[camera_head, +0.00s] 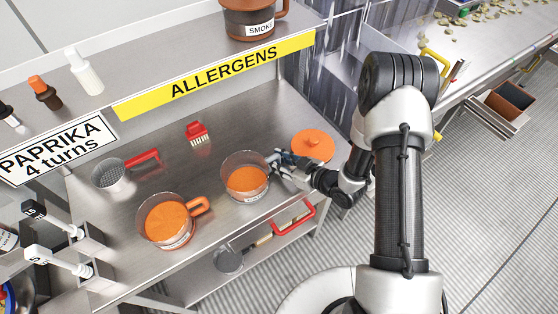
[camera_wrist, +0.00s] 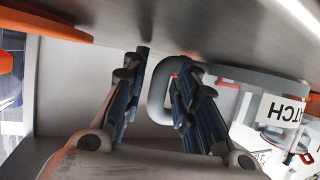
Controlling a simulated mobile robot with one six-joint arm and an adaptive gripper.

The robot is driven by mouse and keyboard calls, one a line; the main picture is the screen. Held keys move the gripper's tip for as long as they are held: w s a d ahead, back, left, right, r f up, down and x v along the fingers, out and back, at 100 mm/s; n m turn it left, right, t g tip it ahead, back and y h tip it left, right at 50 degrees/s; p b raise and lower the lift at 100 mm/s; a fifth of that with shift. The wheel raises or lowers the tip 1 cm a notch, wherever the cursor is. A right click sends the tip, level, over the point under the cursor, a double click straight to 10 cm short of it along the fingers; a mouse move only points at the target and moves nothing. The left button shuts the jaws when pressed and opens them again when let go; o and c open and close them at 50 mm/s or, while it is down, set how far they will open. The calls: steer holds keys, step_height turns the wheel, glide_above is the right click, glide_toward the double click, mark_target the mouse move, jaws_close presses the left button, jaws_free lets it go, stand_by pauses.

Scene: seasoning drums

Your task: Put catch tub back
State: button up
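The catch tub (camera_head: 232,189) is a clear tub with orange contents and a white label. It stands upright on the lower steel shelf. In the wrist view its label (camera_wrist: 284,110) shows upside down at the right, reading "TCH" in part. Its grey loop handle (camera_wrist: 156,92) shows between and partly behind my fingers. My gripper (camera_head: 277,164) is at the tub's right side, by the handle. In the wrist view my gripper (camera_wrist: 164,62) is open, with its fingers apart near the handle; whether either touches it, I cannot tell.
An orange-handled tub (camera_head: 171,222) stands to the left and an orange lid (camera_head: 313,145) behind my gripper. A red-handled sieve (camera_head: 110,174) and a red brush (camera_head: 198,134) lie on the shelf. The "ALLERGENS" ledge (camera_head: 216,73) runs behind.

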steer(key=shift+o, duration=0.4)
steer(key=shift+s+d+r, duration=0.15)
steer(key=shift+s+d, duration=0.05)
steer(key=shift+d, duration=0.1)
steer(key=p+v, duration=0.3)
steer(key=v, duration=1.3)
steer(key=w+d+r+h, duration=0.5)
steer(key=w+d+h, duration=0.1)
steer(key=d+h, duration=0.15)
steer(key=s+d+r+m+h, duration=0.1)
steer(key=d+r+m+h, duration=0.4)
steer(key=r, duration=0.6)
steer(key=s+a+r+m+g, duration=0.1)
steer(key=s+r+m+g, duration=0.15)
steer(key=s+r, duration=0.6)
steer(key=s+a+r+m+y, duration=0.1)
steer(key=s+a+r, duration=0.1)
steer(key=s+a, duration=0.2)
steer(key=s+a+r+m+g+y, duration=0.1)
steer(key=s+a, duration=0.3)
steer(key=s, duration=0.5)
steer(key=shift+a+r+m, duration=0.2)
steer(key=shift+r+m, duration=0.15)
steer(key=shift+r, duration=0.15)
